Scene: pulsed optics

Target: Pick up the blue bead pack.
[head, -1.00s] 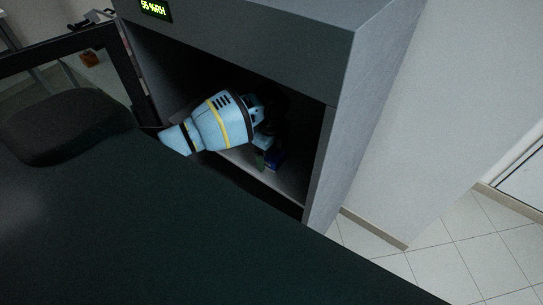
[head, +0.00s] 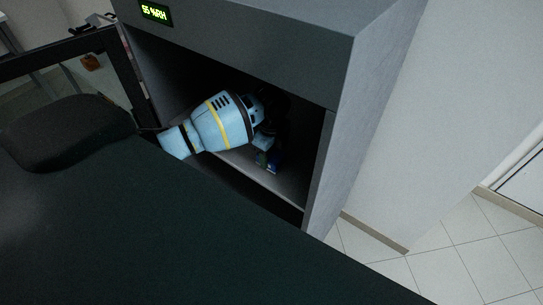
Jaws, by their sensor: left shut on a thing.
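My left arm reaches into the open grey cabinet (head: 344,140). My left gripper (head: 267,158) is in the dark inside, low over the cabinet's floor, and is shut on the blue bead pack (head: 274,165). Only a small, dark blue part of the pack shows beside the fingers. The gripper and arm hide the rest of it. I cannot tell whether the pack touches the shelf. My right gripper is not in view.
The cabinet's right side wall stands close to the right of the gripper, and its top front panel carries a lit green humidity display (head: 155,12). A glazed door (head: 85,75) stands open at the left. Tiled floor (head: 450,255) lies clear at the right.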

